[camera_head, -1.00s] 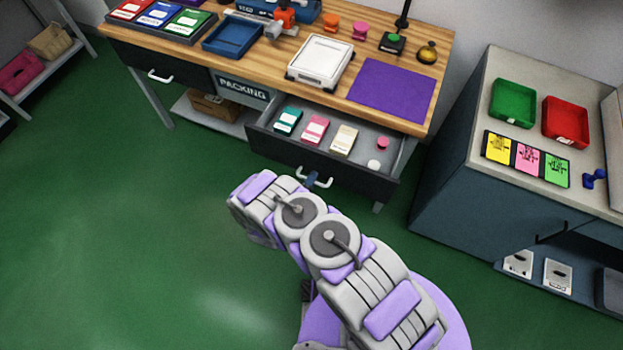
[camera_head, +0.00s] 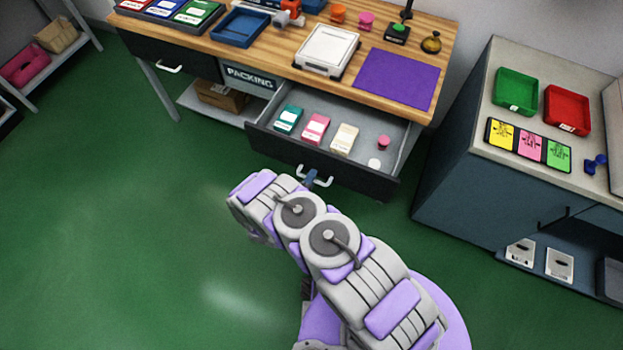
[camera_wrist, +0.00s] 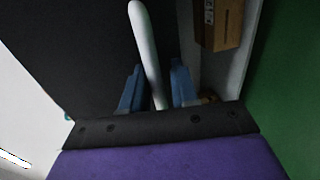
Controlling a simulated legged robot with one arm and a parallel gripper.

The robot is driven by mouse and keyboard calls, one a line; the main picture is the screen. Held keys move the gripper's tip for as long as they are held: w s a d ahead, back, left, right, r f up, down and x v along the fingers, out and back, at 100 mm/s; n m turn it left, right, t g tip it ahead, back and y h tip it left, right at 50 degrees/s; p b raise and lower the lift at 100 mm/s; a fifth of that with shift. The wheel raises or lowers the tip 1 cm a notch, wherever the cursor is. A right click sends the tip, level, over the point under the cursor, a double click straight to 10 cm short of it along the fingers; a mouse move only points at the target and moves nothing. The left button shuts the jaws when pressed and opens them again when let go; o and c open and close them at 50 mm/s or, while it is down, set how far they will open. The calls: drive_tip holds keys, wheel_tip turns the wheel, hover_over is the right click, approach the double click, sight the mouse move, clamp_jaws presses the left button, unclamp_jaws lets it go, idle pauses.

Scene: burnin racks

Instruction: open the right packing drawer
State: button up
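The right packing drawer (camera_head: 277,155) is pulled out from under the wooden workbench, and its inside shows. It holds a teal box (camera_head: 288,119), a pink box (camera_head: 315,129), a cream box (camera_head: 344,139), a pink round piece (camera_head: 383,142) and a white round piece (camera_head: 374,163). Its pale handle (camera_head: 325,181) is on the dark front. My gripper (camera_head: 311,178) is at the handle, its blue fingers partly hidden by my arm.
The left drawer (camera_head: 150,57) is shut beside the PACKING sign (camera_head: 249,77). The bench top (camera_head: 287,68) carries trays, a white device and a purple mat (camera_head: 396,77). A grey cabinet (camera_head: 447,163) stands to the right. Green floor (camera_head: 120,230) is clear in front and left.

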drive_tip(key=shift+o, duration=0.4)
drive_tip(key=shift+r, duration=0.1)
drive_tip(key=p+v, duration=0.4)
drive_tip(key=v, duration=1.3)
drive_tip(key=shift+s, duration=0.15)
drive_tip(key=shift+a, duration=0.1)
